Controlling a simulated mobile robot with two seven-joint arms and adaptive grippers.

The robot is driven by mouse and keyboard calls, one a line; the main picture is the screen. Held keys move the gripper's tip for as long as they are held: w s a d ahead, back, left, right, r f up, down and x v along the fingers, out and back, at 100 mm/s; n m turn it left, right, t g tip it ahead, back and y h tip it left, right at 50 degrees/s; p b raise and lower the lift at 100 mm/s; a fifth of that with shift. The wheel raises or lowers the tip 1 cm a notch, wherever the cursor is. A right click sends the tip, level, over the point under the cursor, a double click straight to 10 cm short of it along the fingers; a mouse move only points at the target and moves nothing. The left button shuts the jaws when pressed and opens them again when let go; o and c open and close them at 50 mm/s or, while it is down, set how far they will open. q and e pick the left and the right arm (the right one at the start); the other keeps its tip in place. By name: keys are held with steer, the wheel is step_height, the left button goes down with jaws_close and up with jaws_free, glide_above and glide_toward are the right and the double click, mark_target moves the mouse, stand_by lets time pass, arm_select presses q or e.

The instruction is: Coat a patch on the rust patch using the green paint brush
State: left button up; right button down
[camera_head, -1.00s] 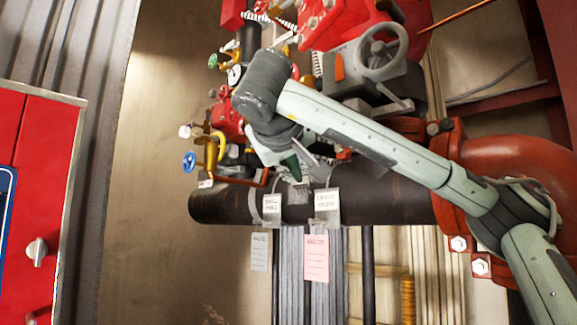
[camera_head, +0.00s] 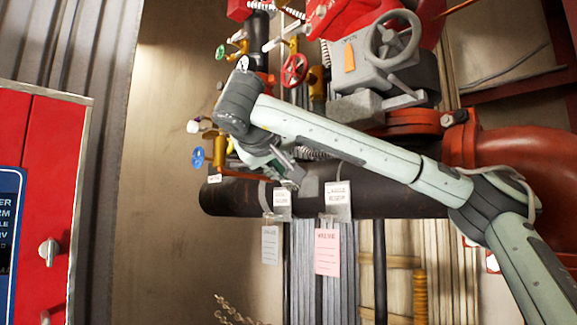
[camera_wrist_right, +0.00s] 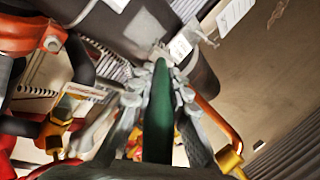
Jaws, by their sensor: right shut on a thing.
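My right gripper (camera_head: 284,170) is shut on the green paint brush (camera_wrist_right: 158,115), at the top edge of the black pipe in the head view. In the right wrist view the brush's green handle stands between the two fingers (camera_wrist_right: 158,85) and points away from the camera. Its bristles are not clear in either view. I cannot make out the rust patch; the gripper and wrist hide part of the pipe. I cannot tell whether the brush touches the pipe. My left gripper is not in view.
The black pipe (camera_head: 390,199) runs across the middle, with white tags and a pink tag (camera_head: 327,252) hanging from it. Valves with blue (camera_head: 198,158) and red (camera_head: 294,69) handwheels stand close to my wrist. A red cabinet (camera_head: 50,160) is at left. Bare wall lies between.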

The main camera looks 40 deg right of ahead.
steer(key=shift+s+a, duration=0.15)
steer(key=shift+a, duration=1.35)
steer(key=shift+s+a, duration=0.1)
steer(key=shift+a, duration=1.35)
steer(key=shift+a, duration=0.1)
steer(key=a, duration=0.2)
steer(key=shift+s+a, duration=0.15)
steer(key=shift+a, duration=0.25)
steer(key=shift+d, duration=0.1)
steer(key=shift+w+d, duration=0.15)
steer(key=shift+d, duration=1.75)
steer(key=shift+w+d, duration=0.15)
steer(key=shift+d, duration=1.7)
steer(key=shift+d, duration=0.6)
